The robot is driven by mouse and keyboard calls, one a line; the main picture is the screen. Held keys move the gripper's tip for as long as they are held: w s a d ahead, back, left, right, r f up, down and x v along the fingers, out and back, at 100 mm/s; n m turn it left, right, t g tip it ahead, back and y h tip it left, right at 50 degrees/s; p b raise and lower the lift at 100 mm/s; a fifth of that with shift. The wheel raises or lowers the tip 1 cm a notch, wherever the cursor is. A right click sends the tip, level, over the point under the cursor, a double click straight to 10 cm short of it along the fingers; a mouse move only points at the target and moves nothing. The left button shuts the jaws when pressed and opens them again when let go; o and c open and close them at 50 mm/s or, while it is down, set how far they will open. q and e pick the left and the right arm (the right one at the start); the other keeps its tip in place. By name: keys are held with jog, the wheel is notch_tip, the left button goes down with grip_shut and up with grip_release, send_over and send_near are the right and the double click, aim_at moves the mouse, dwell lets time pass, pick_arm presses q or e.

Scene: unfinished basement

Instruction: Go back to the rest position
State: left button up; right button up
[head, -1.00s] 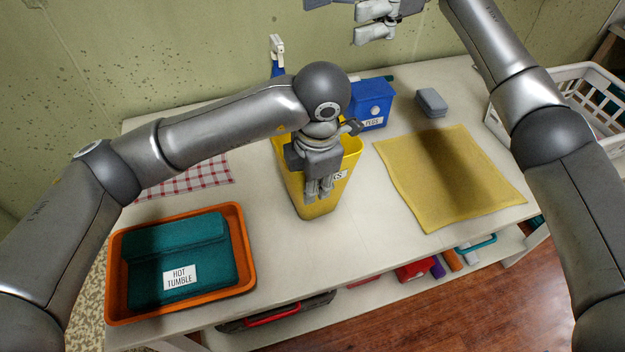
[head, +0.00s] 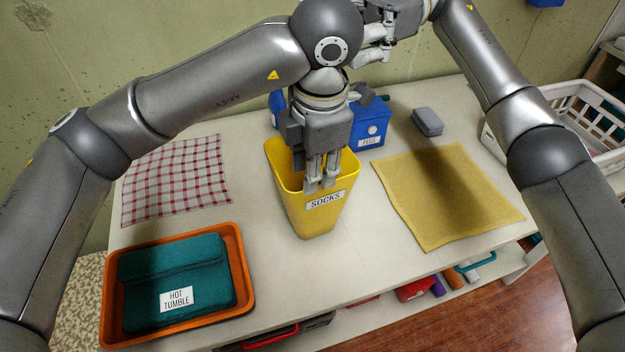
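My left gripper (head: 320,186) points down above the yellow bin labelled SOCKS (head: 322,216), and its fingers overlap the bin's mouth in the head view. Its two fingers look close together with a narrow gap, and I see nothing between them. My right gripper (head: 374,58) is at the top of the view, in front of the back wall and partly hidden behind my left arm. Its fingers point left and stand apart, with nothing seen between them.
An orange tray (head: 248,287) with a folded teal cloth (head: 180,270) is at the front left. A checked cloth (head: 178,180), blue box (head: 371,124), grey block (head: 427,122) and yellow cloth (head: 445,195) lie on the table. A white basket (head: 560,100) stands right.

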pick_arm(q)
jog(key=shift+r, duration=0.45)
